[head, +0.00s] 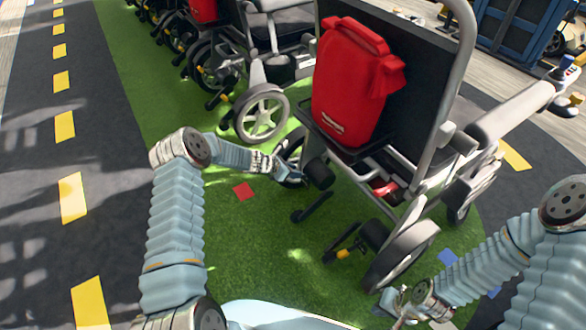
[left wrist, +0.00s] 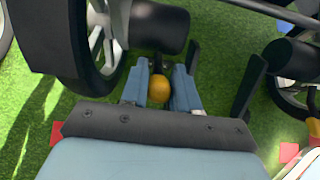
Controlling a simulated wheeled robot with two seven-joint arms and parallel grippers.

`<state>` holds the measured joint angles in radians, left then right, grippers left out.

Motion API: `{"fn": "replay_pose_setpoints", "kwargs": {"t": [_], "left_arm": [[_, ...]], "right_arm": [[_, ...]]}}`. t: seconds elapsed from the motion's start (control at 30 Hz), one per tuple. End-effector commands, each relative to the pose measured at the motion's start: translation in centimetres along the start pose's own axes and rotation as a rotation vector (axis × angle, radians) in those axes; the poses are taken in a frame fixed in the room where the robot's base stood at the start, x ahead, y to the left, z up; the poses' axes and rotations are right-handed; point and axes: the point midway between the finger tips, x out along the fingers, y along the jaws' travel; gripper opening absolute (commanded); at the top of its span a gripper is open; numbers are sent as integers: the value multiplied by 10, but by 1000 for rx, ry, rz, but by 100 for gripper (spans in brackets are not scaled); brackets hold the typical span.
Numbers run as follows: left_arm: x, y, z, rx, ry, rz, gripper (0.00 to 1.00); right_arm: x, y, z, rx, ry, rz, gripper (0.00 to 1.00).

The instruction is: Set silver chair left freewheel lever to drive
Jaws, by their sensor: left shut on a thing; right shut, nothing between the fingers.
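The silver chair (head: 455,60) stands with its back to me, a red bag (head: 350,85) hung on its backrest. My left gripper (head: 289,176) is low at the chair's left rear wheel, beside the black motor (head: 319,173). In the left wrist view the fingers (left wrist: 160,90) are shut around the orange knob (left wrist: 159,88) of the left freewheel lever, below the motor. The lever's exact setting cannot be told. A yellow lever (head: 343,253) shows by the right motor. My right gripper (head: 390,297) is shut and empty, near the right rear wheel (head: 402,256).
Black anti-tip bars (head: 311,207) stick out from the chair's rear near my left gripper. More chairs (head: 262,112) stand in a row behind to the left. Open green turf lies at left, with a red square (head: 243,191) on it. A blue crate (head: 525,35) is at the far right.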

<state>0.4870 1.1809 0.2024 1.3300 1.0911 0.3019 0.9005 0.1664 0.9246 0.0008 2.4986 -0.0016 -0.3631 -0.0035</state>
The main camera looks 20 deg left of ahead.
Motion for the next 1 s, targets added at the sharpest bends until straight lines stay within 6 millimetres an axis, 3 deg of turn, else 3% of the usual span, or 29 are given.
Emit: {"fn": "replay_pose_setpoints", "kwargs": {"t": [0.47,0.5,0.6,1.0], "left_arm": [[-1,2,1,1,16,3,0],[-1,2,1,1,16,3,33],[-1,1,1,1,16,2,48],[-9,1,0,-2,16,1,51]], "right_arm": [[-2,-2,1,-2,-2,-2,0],[-2,-2,1,-2,-2,-2,0],[-2,-2,1,-2,-2,-2,0],[-3,-3,1,-2,-2,-2,0]]}}
